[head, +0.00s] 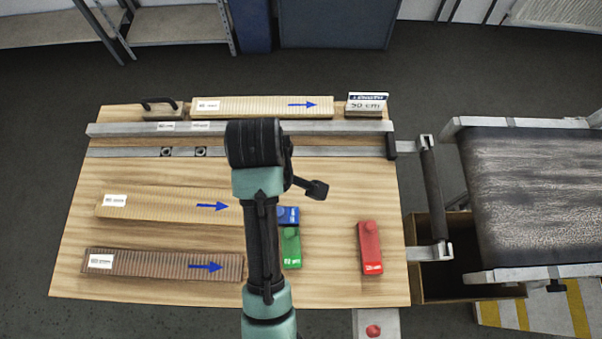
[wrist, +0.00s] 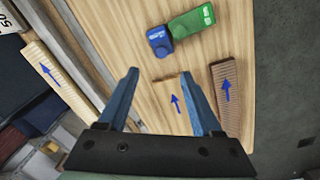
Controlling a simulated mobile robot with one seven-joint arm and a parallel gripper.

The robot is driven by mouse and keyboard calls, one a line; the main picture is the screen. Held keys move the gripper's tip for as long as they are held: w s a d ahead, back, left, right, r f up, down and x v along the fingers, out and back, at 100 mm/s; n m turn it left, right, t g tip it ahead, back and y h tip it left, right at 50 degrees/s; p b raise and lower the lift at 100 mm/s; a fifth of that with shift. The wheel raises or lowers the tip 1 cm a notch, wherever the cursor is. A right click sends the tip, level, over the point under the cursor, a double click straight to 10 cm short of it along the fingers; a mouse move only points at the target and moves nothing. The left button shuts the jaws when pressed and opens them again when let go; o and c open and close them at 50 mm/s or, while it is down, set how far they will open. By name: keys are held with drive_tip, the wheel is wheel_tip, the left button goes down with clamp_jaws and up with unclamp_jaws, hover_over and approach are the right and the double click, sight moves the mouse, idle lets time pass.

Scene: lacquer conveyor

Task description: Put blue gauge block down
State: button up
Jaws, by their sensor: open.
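The blue gauge block (head: 288,215) lies on the wooden table, mostly hidden by my arm in the head view. The wrist view shows it whole (wrist: 159,41), touching or nearly touching the end of the green block (wrist: 192,21). The green block (head: 291,248) lies just nearer than it in the head view. My gripper (wrist: 165,88) is open, with nothing between its fingers, and the blue block lies beyond the fingertips in the wrist view. In the head view my arm hides the fingers.
A red block (head: 370,248) lies at the table's right. Boards with blue arrows lie on the left, a light one (head: 150,206) and a brown one (head: 150,265). A metal rail (head: 330,127) crosses the back. A conveyor (head: 530,190) stands right. Bare wood lies between the green and red blocks.

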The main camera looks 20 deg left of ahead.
drive_tip(key=f, duration=0.6)
drive_tip(key=shift+s+a+f, duration=0.1)
drive_tip(key=shift+a+f, duration=0.15)
drive_tip(key=shift+f, duration=0.1)
drive_tip(key=shift+w+f+p, duration=0.15)
drive_tip(key=shift+f+p, duration=0.25)
drive_tip(key=shift+f, duration=1.2)
drive_tip(key=shift+w+f+p, duration=0.1)
drive_tip(key=shift+f+p, duration=0.3)
drive_tip(key=shift+f, duration=1.15)
clamp_jaws()
drive_tip(key=shift+a, duration=0.1)
